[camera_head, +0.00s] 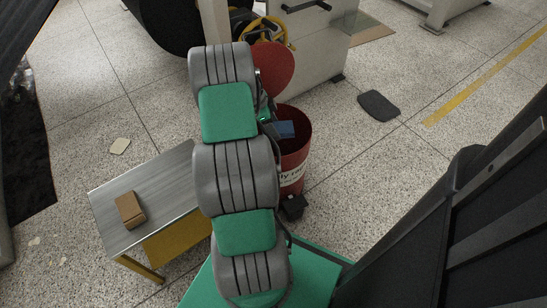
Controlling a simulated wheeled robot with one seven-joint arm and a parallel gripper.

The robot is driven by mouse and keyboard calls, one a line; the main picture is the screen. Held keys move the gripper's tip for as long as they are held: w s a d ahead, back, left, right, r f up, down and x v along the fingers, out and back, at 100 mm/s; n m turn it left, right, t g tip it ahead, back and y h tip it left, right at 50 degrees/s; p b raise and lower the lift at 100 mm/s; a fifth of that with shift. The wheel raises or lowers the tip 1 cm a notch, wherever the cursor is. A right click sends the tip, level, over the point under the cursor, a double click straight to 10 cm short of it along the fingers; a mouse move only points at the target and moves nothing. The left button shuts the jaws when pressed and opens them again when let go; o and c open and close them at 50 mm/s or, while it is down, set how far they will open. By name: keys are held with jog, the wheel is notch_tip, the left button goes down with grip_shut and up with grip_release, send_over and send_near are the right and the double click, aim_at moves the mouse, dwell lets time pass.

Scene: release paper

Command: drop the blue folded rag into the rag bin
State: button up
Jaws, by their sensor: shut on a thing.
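The rag bin (299,158) is a red drum with a white label, standing on the floor just right of my arm. A round red lid (273,68) is raised behind it, and its mouth is open. The blue folded rag (285,129) shows over the bin's dark mouth. My gripper (273,127) is at the rag's left end, mostly hidden behind my arm links, and is shut on the rag. I cannot tell how far above or below the rim the rag is.
A metal-topped table (168,190) with a brown block (130,209) stands left of my arm. A pale cabinet (310,55) is behind the bin. A dark mat (379,105) lies on the floor to the right. Floor right of the bin is mostly clear.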

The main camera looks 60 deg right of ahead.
jog(key=o, duration=1.3)
jog(key=shift+c, duration=0.2)
jog(key=shift+r, duration=0.1)
jog(key=p+v, duration=0.2)
jog(key=v, duration=0.5)
jog(key=shift+w+a+r, duration=0.1)
jog(key=shift+w+r, duration=0.1)
jog(key=shift+r, duration=0.05)
